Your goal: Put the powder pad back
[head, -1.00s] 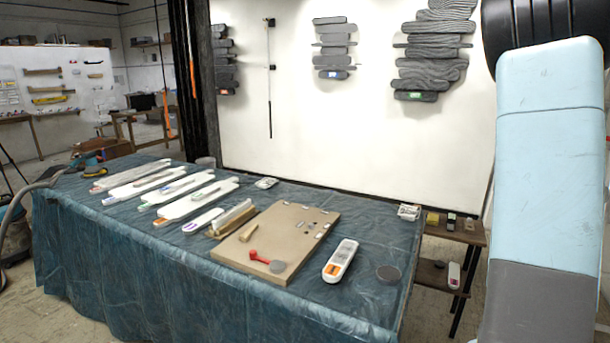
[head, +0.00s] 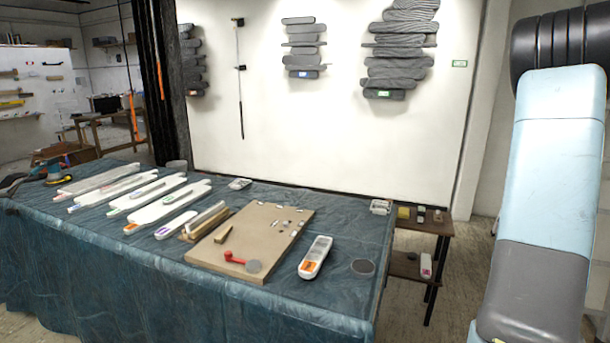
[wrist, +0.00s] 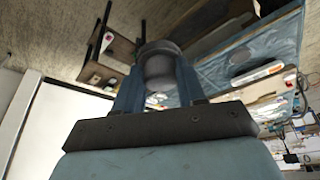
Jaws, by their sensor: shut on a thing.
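My gripper (wrist: 160,88) shows in the wrist view, its two blue-grey fingers shut on a rounded grey pad (wrist: 159,66), which I take to be the powder pad. The pad has a darker rim and a paler middle, and it hangs clear of the table and floor. The head view shows only my pale blue arm at the right; my gripper and the pad are outside it.
On the table are a tan board (head: 290,219) with small parts, a white case (head: 315,257) with an orange label and several long white pieces. A small wooden shelf stand (head: 424,226), holding small items, stands right of the table. Open floor lies before it.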

